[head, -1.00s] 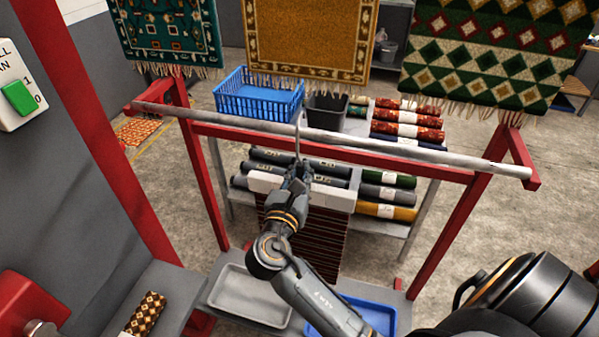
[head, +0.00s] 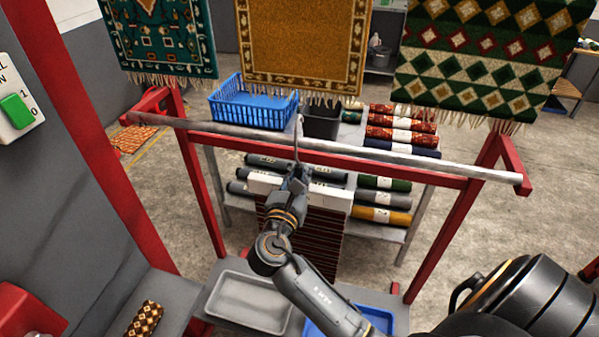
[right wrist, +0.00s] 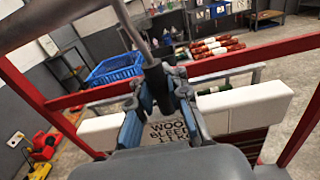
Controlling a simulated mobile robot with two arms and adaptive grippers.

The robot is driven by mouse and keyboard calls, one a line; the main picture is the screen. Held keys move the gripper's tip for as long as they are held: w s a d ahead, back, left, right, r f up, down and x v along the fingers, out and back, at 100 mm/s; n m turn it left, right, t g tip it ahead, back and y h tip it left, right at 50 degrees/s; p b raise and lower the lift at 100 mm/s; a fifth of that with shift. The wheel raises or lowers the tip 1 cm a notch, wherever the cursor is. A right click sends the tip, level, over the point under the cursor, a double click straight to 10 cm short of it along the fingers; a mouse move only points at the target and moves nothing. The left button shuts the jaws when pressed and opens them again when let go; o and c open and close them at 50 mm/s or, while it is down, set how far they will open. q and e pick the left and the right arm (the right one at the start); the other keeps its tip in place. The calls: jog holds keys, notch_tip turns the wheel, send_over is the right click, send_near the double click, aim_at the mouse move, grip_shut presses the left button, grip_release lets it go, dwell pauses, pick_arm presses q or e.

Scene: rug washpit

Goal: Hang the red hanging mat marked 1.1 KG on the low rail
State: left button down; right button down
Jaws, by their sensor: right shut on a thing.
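The red hanging mat (head: 322,235) has dark red and black stripes and hangs from a white header bar (head: 335,199). My right gripper (head: 298,172) is shut on the mat's hanger at the middle of the bar. In the right wrist view, the fingers (right wrist: 157,95) grip it above a label (right wrist: 178,132) with partly readable print. A thin grey hook (head: 298,132) rises from the gripper and crosses the low rail (head: 420,160) in the picture. I cannot tell whether the hook rests on the rail. My left gripper is not in view.
Three rugs hang behind, including a gold one (head: 300,45). A blue basket (head: 250,108), a dark bin (head: 321,124) and rolled rugs stand on a shelf beyond the rail. Red posts (head: 452,235) flank it. A grey tray (head: 250,300) and a blue tray (head: 385,318) lie below.

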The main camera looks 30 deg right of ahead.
jog(key=shift+f+b, duration=0.9)
jog(key=shift+f, duration=1.05)
jog(key=c, duration=1.2)
grip_release()
jog(key=shift+f, duration=0.15)
jog(key=v, duration=1.2)
